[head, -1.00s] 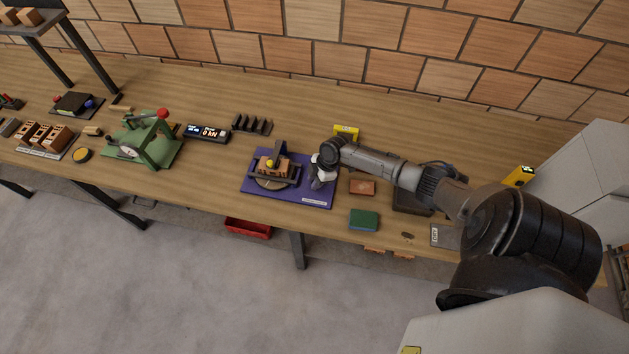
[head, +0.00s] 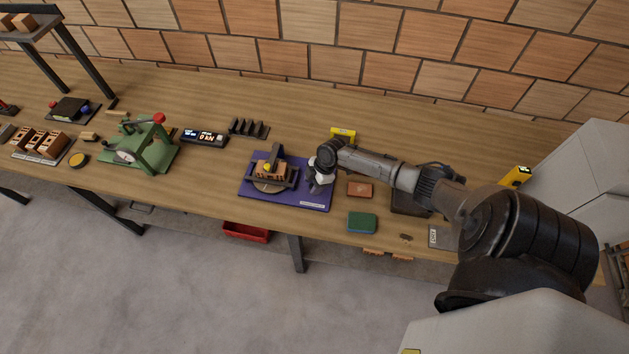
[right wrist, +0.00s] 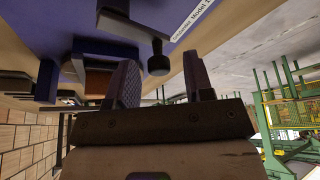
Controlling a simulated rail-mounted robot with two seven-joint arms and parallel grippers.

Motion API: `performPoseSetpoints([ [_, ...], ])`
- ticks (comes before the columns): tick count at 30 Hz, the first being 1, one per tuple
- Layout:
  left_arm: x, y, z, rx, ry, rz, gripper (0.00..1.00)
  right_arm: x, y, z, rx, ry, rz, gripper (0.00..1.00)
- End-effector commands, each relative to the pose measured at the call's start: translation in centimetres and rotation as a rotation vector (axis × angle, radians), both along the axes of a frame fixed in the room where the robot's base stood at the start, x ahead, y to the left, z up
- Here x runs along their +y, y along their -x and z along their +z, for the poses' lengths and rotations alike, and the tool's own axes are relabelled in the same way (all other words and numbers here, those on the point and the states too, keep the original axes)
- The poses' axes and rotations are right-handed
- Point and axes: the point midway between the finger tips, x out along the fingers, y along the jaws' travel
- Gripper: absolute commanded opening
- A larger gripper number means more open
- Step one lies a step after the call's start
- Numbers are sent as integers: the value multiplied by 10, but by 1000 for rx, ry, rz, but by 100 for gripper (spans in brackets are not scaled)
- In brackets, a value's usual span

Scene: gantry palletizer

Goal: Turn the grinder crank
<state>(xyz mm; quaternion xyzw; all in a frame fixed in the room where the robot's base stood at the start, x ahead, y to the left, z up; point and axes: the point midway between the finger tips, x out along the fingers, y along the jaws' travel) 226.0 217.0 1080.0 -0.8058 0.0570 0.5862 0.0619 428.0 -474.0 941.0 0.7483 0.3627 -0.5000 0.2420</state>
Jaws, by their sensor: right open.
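My right gripper (head: 317,186) is low over the right part of this plate, beside the grinder. In the right wrist view my open right gripper (right wrist: 161,76) has a finger on each side of a dark upright crank knob (right wrist: 158,64). The knob appears in line with the gap, and I cannot tell how deep it sits between the fingers. My arm hides part of the plate in the head view. My left gripper is not in view.
A brown block (head: 361,189) and a green block (head: 362,222) lie to the right of the plate. A yellow item (head: 343,134) is behind my wrist. A green press (head: 150,145), a display box (head: 204,137) and a black rack (head: 249,127) stand to the left.

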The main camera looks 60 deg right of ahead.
Motion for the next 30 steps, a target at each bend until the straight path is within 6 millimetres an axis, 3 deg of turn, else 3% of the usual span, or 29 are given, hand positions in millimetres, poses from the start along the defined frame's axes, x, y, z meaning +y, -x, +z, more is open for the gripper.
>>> performPoseSetpoints([
  [5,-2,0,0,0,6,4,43,-5,3,13,-2,2,-1,48],
  [21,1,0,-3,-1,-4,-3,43,-34,27,103,1,3,3,48],
  [30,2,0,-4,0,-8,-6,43,-41,32,125,1,1,0,48],
])
